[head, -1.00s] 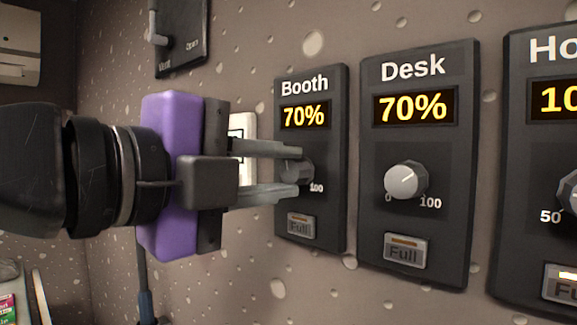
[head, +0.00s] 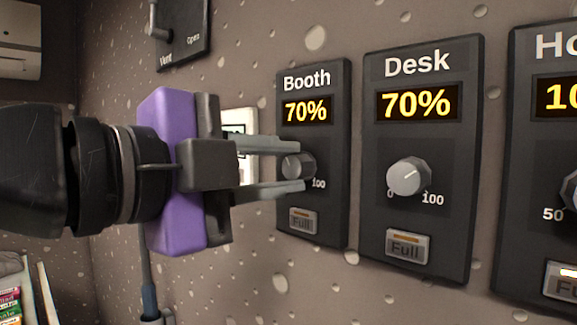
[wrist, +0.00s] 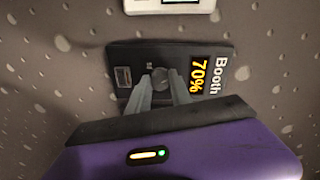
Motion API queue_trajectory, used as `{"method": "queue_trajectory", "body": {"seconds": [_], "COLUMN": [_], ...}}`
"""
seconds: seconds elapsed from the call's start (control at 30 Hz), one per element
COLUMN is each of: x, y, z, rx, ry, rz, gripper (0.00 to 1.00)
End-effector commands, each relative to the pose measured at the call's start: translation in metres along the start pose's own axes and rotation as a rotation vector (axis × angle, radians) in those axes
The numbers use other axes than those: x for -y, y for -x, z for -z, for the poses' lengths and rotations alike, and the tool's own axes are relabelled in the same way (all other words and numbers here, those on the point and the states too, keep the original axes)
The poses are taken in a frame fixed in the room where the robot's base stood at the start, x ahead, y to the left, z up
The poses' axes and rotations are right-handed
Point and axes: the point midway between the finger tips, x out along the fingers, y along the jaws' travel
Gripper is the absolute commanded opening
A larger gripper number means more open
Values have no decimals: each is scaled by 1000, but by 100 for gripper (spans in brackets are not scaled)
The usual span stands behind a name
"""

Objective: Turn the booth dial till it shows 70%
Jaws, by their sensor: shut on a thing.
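The Booth panel (head: 313,215) is a dark plate on the wall with a yellow display (head: 306,111) that reads 70%. Its grey round dial (head: 298,164) sits below the display, and a 100 mark shows at its lower right. My gripper (head: 300,167) reaches in from the left, shut on the dial with one finger above and one below it. In the wrist view the dial (wrist: 163,78) shows between the two fingertips, and the panel appears turned sideways with the same 70% reading. The fingers hide part of the dial's scale.
The Desk panel (head: 423,215), also reading 70%, is close to the right, with its own dial (head: 408,177). Another panel (head: 545,100) is cut off at the right edge. A Vent lever plate (head: 185,40) is above, and a white wall device (head: 240,122) is behind my gripper.

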Motion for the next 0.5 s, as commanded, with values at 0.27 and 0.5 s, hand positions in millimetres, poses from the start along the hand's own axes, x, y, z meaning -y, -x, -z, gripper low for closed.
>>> {"method": "queue_trajectory", "body": {"seconds": [0.27, 0.5], "x": [0, 0], "y": [0, 2], "z": [-1, -1], "rx": [3, 2], "ry": [0, -1], "rz": [1, 1], "gripper": [47, 47]}}
